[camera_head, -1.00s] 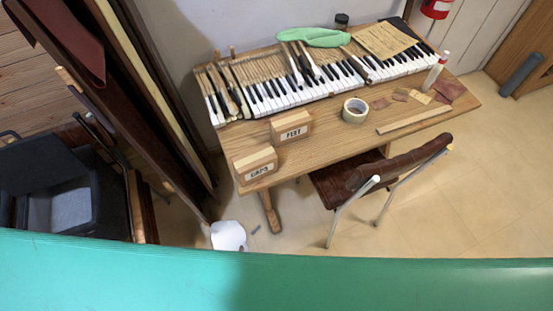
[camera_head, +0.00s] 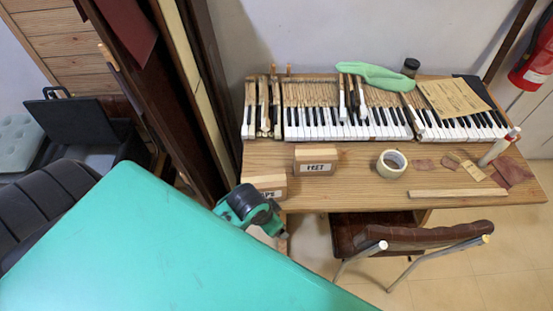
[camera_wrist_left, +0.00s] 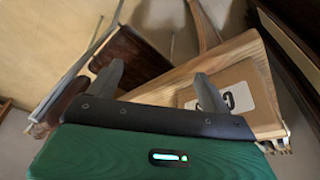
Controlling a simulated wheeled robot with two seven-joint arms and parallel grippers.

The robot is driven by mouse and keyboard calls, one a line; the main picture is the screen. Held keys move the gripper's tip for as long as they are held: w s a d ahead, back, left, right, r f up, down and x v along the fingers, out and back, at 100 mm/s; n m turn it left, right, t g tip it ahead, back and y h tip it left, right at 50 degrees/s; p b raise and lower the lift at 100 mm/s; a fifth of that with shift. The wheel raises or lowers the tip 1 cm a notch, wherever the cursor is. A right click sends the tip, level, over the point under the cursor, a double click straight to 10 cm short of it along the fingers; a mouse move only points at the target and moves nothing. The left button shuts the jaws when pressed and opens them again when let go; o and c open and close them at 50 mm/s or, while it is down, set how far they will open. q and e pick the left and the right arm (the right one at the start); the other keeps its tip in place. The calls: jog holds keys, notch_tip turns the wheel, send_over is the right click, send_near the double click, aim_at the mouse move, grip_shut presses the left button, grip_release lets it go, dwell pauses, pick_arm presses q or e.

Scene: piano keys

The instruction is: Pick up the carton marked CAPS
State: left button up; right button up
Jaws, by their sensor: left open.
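The carton marked CAPS (camera_head: 264,184) sits at the left front corner of the wooden desk (camera_head: 350,192). My left wrist covers part of its front and label in the head view. In the left wrist view the carton (camera_wrist_left: 226,76) is on the right, with its white label partly behind one finger. My left gripper (camera_wrist_left: 160,83) is open, with nothing seen between its fingers. One finger overlaps the carton in the picture; I cannot tell whether they touch. The fingertips are hidden in the head view. My right gripper is not in view.
A carton marked FELT (camera_head: 316,160) stands to the right of CAPS. Behind are piano keys (camera_head: 350,123); a tape roll (camera_head: 391,163) and wooden strip (camera_head: 458,193) lie right. A brown chair (camera_head: 420,237) stands in front. Dark upright panels are at left.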

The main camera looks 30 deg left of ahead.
pick_arm(q)
jog(key=w+r+m+g, duration=0.1)
jog(key=w+r+m, duration=0.4)
jog(key=r, duration=0.4)
jog(key=m+g+y, duration=0.2)
send_near(264, 179)
jog(key=f, duration=0.7)
jog(key=shift+w+a+f, duration=0.1)
jog(key=shift+w+a, duration=0.05)
jog(key=shift+a, duration=0.1)
notch_tip(264, 179, down, 4)
jog(key=shift+d+f+p, duration=0.1)
jog(key=shift+p, duration=0.9)
jog(key=shift+f, duration=0.55)
jog(key=c, duration=1)
jog(key=shift+c, duration=1)
jog(key=shift+r, duration=0.15)
